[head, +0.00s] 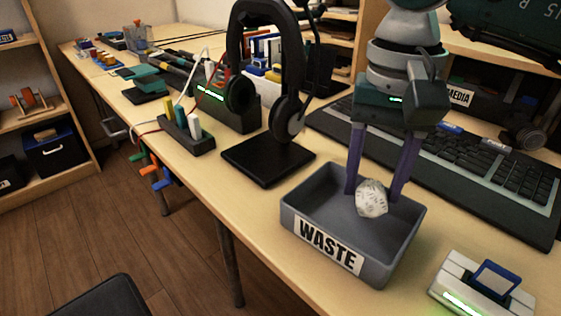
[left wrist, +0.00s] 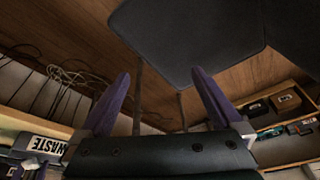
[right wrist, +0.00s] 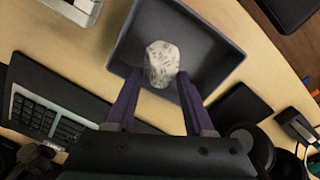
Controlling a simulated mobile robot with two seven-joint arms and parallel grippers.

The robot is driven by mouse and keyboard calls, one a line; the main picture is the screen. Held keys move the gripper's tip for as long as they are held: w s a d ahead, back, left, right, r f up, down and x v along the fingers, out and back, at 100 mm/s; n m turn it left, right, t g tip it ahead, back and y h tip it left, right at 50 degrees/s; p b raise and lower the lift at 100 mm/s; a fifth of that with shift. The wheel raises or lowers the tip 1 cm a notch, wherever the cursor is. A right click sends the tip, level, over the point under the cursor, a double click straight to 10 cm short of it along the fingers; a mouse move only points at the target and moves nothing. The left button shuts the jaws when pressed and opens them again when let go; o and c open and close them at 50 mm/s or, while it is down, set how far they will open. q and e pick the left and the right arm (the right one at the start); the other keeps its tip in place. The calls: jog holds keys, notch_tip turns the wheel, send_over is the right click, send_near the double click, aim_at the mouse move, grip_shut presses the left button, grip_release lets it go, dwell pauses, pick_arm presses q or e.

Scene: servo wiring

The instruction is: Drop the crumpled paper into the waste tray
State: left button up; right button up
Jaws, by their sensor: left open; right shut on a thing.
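The crumpled paper (head: 371,198) is a whitish ball with dark print. My right gripper (head: 376,186) points down and is shut on it, with a purple finger on each side. The paper is over the grey waste tray (head: 300,222), which carries a WASTE label; I cannot tell whether it touches the tray floor. In the right wrist view the paper (right wrist: 161,65) sits between the fingertips (right wrist: 158,82), with the tray (right wrist: 214,62) around it. My left gripper (left wrist: 160,82) is open and empty, away from the tray; it does not show in the head view.
A headphone stand (head: 268,160) with black headphones stands left of the tray. A keyboard (head: 455,165) lies behind and to the right. A white device with a blue-framed part (head: 480,285) sits right of the tray. A power strip (head: 187,133) lies farther left.

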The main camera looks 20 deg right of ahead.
jog(key=shift+f, duration=0.2)
jog(key=o, duration=1.4)
jog(key=shift+c, duration=0.2)
notch_tip(320, 180, up, 10)
jog(key=shift+f+p, duration=0.1)
jog(key=shift+p, duration=0.75)
